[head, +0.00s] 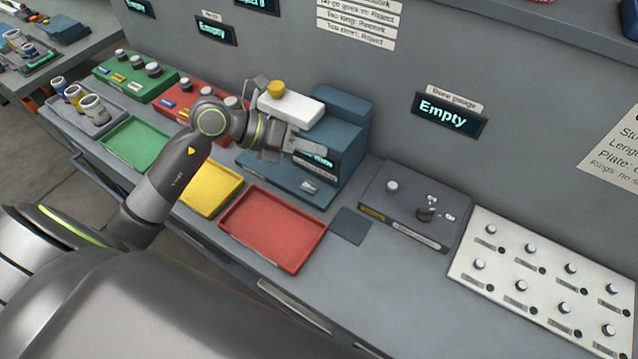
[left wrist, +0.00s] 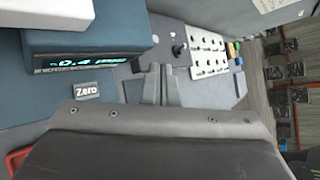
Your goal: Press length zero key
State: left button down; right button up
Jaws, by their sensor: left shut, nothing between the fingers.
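The blue length gauge (head: 345,115) stands at the back of the bench, with a white block (head: 292,108) and a yellow knob (head: 275,89) at its top. Its lit display (left wrist: 90,60) reads about 0.4 mm in the left wrist view. The small zero key (head: 309,187) sits on the gauge's base below the display; it also shows, labelled "Zero", in the left wrist view (left wrist: 86,90). My left gripper (head: 322,149) is shut and empty, in front of the display and apart from the key. In the left wrist view its fingers (left wrist: 154,80) lie right of the key. My right gripper is not seen.
Red (head: 272,228), yellow (head: 212,188) and green (head: 135,142) trays line the bench front. Right of the gauge are a dark square pad (head: 350,226), a grey bore gauge box (head: 415,203) and a white panel of knobs (head: 540,280). A bore gauge display reads "Empty" (head: 448,113).

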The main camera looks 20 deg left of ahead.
aim_at(304, 187)
pick_arm(q)
jog(key=shift+w+a+f+g+y, duration=0.25)
jog(key=shift+a+f+y, duration=0.35)
jog(key=shift+a+y, duration=0.05)
jog(key=shift+w+a+f+g+y, duration=0.2)
jog(key=shift+a+f+g+y, duration=0.05)
jog(key=shift+a+f+y, duration=0.35)
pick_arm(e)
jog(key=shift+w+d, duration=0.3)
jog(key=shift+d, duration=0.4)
